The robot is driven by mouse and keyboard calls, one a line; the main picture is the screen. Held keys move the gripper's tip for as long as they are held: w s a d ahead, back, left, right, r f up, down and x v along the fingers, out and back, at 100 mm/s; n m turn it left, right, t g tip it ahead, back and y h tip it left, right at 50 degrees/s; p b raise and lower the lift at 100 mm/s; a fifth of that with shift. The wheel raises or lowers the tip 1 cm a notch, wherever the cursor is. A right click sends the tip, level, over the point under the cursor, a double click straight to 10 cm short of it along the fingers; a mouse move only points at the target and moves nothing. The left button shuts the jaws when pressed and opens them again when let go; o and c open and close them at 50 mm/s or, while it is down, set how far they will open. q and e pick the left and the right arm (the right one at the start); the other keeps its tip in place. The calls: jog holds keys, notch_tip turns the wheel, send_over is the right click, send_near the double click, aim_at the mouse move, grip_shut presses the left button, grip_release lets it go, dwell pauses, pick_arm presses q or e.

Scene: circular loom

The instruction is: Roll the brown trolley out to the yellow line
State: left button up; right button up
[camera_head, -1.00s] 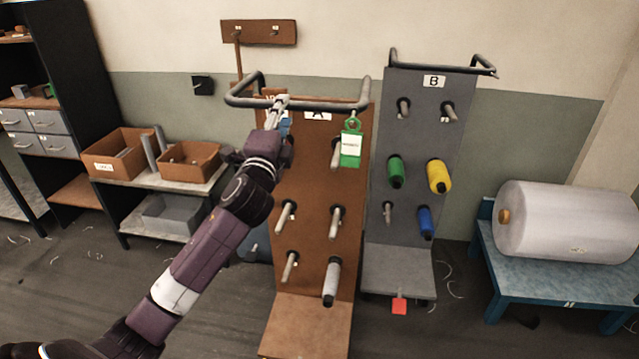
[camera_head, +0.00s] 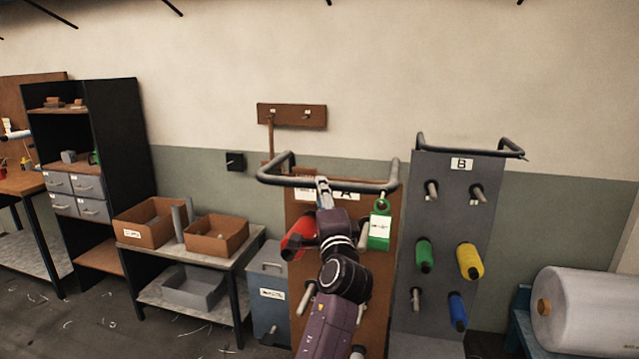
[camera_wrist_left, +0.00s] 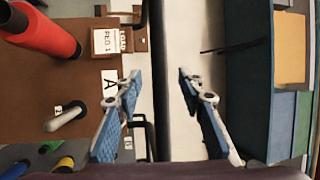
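The brown trolley (camera_head: 384,285), labelled A, stands upright against the wall, with a dark grey handlebar (camera_head: 362,187) across its top. Pegs, a red spool (camera_head: 298,236) and a green tag (camera_head: 380,230) are on its face. My left gripper (camera_head: 323,188) is at the middle of the handlebar. In the left wrist view its two fingers (camera_wrist_left: 156,78) are spread apart, with the dark bar (camera_wrist_left: 152,105) running between them in the picture. I cannot tell if they touch it. My arm hides much of the trolley's lower face. The right gripper and the yellow line are not in view.
Grey trolley B (camera_head: 403,240) stands close on the right with coloured spools. A blue-grey bin (camera_head: 270,300) and a table with boxes (camera_head: 245,262) are at left. A large white roll (camera_head: 590,310) lies at the right.

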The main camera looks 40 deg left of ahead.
pick_arm(q)
jog(key=shift+p+x, duration=0.65)
jog(key=shift+x, duration=1.9)
jog(key=shift+c, duration=0.4)
grip_shut()
